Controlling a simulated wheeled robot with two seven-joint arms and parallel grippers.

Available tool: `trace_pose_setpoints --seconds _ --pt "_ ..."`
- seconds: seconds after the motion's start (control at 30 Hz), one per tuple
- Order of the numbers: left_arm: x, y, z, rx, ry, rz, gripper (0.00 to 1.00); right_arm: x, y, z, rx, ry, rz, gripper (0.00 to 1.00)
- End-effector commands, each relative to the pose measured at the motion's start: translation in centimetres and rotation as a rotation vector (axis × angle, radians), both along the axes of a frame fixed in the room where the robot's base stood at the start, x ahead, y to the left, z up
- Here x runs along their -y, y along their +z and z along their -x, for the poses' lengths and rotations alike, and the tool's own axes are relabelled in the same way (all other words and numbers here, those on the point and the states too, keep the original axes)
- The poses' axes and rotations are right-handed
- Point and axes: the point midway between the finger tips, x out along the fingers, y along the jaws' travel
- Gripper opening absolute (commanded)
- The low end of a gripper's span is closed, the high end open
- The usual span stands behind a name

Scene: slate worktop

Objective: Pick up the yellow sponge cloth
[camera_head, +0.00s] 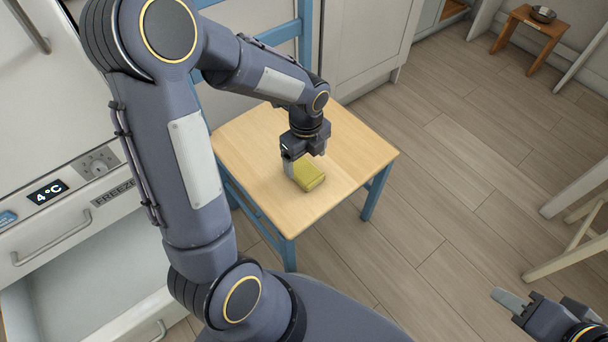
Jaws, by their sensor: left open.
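The yellow sponge cloth (310,177) is a small yellow-green block lying on the wooden seat of a blue chair (350,158). My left gripper (304,166) reaches down over the seat right at the cloth. It is open, with one finger showing at the cloth's left side; the other finger is hard to make out. I cannot tell whether the fingers touch the cloth. My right gripper (532,302) is at the lower right corner, far from the chair, with its fingers apart and nothing between them.
The chair's blue backrest (281,34) rises behind my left arm. A freezer with an open drawer (90,290) stands at the left. Pale wooden furniture legs (570,255) are at the right. A small stool (535,32) with a metal bowl (543,14) is far back. Open floor lies between.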

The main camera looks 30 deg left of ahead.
Motion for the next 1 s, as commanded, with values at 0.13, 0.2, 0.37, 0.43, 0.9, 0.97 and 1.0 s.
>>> trace_pose_setpoints --seconds 0.13,0.2,0.37,0.43,0.9,0.97,1.0 --pt "0.0 -2.4 0.1 -0.002 0.000 0.000 0.82 0.0 -1.8 0.0 0.000 0.000 0.000 0.36" --pt "0.0 -3.6 0.1 -0.002 0.001 0.000 0.82 0.0 -2.6 0.0 0.000 0.000 0.000 0.36" --pt "0.0 -4.9 0.1 -0.001 0.001 0.001 0.82 0.0 -3.1 0.0 -0.001 0.000 0.000 0.36" --pt "0.0 -4.8 0.1 0.000 0.002 0.000 0.82 0.0 -3.0 0.0 0.000 0.000 0.000 0.36" --pt "0.0 -4.7 0.1 0.000 0.003 0.001 0.36 0.0 -2.9 0.0 0.000 0.000 0.000 0.36" --pt "0.0 -4.7 0.1 0.000 0.003 0.000 0.34 0.0 -2.9 0.0 0.000 0.000 0.000 0.36" --pt "0.0 -4.7 0.1 0.000 0.003 0.000 0.34 0.0 -2.9 0.0 0.000 0.000 0.000 0.36"
